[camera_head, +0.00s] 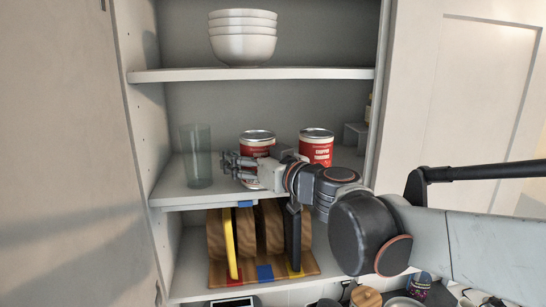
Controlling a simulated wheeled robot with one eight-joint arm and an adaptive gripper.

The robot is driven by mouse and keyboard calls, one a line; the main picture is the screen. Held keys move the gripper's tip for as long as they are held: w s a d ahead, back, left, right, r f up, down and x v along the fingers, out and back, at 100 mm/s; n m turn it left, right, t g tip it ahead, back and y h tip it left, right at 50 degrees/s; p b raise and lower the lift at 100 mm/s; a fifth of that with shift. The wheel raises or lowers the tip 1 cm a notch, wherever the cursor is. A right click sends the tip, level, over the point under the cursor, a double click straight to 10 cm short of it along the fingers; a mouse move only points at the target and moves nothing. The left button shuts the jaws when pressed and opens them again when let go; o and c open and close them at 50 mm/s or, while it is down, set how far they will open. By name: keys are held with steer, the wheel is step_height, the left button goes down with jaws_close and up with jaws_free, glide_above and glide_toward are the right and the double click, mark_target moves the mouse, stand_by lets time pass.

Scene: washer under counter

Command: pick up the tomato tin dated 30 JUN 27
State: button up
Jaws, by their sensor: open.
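Two red and white tins stand on the middle shelf (170,190) of the open cupboard. The left tin (257,150) is partly hidden behind my gripper. The right tin (317,149) stands upright, its lower part hidden by my arm. Its label has white lettering; I cannot read a date on either tin. My gripper (231,164) is open, with its fingers pointing left in front of the left tin's lower left side. Whether it touches that tin I cannot tell.
A clear glass (196,156) stands left of my fingers. A grey box (355,135) is at the shelf's right end. White bowls (243,38) are stacked above. Wooden boards (216,236) stand in a rack below. Open doors (70,150) flank the cupboard.

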steer(key=c, duration=1.5)
steer(key=shift+c, duration=0.6)
